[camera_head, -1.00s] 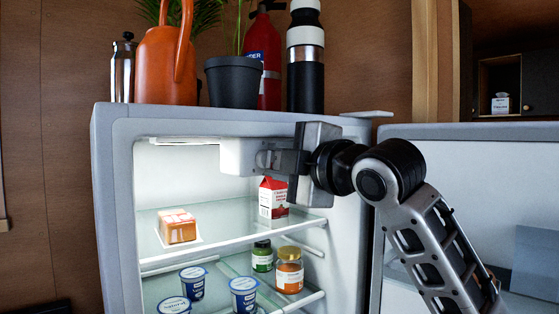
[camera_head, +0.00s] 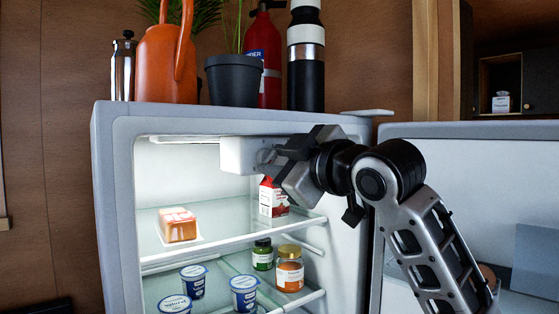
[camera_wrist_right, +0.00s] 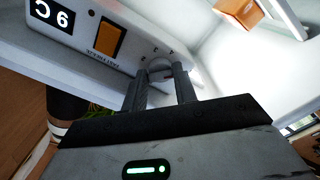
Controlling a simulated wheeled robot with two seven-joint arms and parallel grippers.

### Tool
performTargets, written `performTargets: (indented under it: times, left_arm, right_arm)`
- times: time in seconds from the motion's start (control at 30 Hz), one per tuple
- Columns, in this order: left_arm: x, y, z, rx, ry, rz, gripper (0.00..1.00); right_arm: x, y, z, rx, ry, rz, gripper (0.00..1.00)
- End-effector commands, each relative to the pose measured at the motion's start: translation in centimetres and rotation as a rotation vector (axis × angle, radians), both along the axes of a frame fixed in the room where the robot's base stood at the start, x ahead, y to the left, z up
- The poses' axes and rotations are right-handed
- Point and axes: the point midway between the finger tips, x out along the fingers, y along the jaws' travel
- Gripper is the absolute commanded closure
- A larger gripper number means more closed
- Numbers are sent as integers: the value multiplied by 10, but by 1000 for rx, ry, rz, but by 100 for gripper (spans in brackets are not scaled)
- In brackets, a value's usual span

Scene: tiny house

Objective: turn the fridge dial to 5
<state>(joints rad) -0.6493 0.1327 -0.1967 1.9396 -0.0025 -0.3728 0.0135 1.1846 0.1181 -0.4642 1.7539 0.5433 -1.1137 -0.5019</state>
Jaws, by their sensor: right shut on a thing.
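The open fridge (camera_head: 113,215) has a white control box (camera_head: 236,155) under its ceiling at the right. My right gripper (camera_head: 268,156) reaches in from the right. In the right wrist view its two fingers (camera_wrist_right: 163,82) are shut on the dial, one on each side. The fingers hide part of the dial, and I cannot read its setting. My left gripper is not in view.
A shelf (camera_head: 210,222) below holds a wrapped loaf (camera_head: 178,225) and a red carton (camera_head: 272,198) close under my gripper. Jars and yogurt cups stand lower. The open fridge door (camera_head: 470,165) is at the right. A watering can (camera_head: 165,65), plant pot and bottles stand on top.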

Motion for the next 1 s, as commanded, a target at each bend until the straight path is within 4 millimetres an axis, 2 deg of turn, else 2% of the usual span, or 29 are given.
performTargets:
  times: [0.43,0.47,0.53,0.87,1.0]
  left_arm:
    - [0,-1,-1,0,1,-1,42]
    - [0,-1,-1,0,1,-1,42]
    - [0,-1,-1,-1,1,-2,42]
    - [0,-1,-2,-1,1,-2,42]
    - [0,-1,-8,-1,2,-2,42]
  right_arm:
    - [0,0,-2,8,12,1,95]
    - [0,0,-2,8,12,1,69]
    - [0,0,-2,8,12,1,50]
    - [-2,-1,-1,8,8,0,50]
    - [-13,-10,-2,9,4,-1,50]
